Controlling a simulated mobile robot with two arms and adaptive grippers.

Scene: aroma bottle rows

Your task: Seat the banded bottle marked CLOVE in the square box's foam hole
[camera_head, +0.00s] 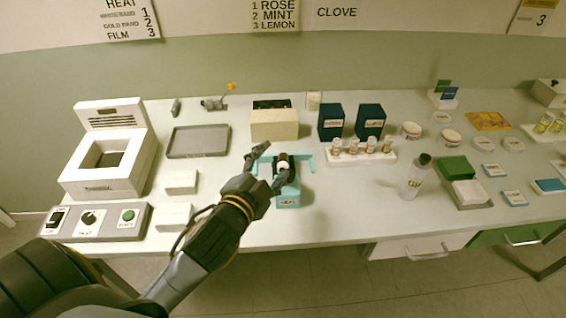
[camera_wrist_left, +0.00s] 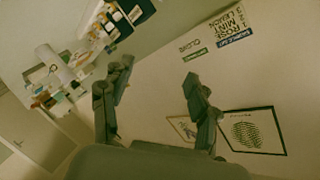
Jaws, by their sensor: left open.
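My left gripper (camera_head: 268,168) is open beside a teal stand (camera_head: 288,201) holding a black part with a round white top (camera_head: 284,166). I cannot tell whether that top belongs to a bottle. In the left wrist view its two fingers (camera_wrist_left: 158,75) are spread with nothing between them. Several small bottles with brownish caps stand in a white rack (camera_head: 345,159) to the right; their labels are too small to read, so I cannot pick out CLOVE. A cream square box (camera_head: 275,127) with a dark top stands behind the gripper; its foam hole cannot be made out.
Two dark blue boxes (camera_head: 331,122) stand behind the rack. A grey tray (camera_head: 198,141), a white machine (camera_head: 108,165) and a control panel (camera_head: 95,221) are left. A white spray bottle (camera_head: 413,178) and a green box (camera_head: 455,167) are right. Table between teal stand and spray bottle is clear.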

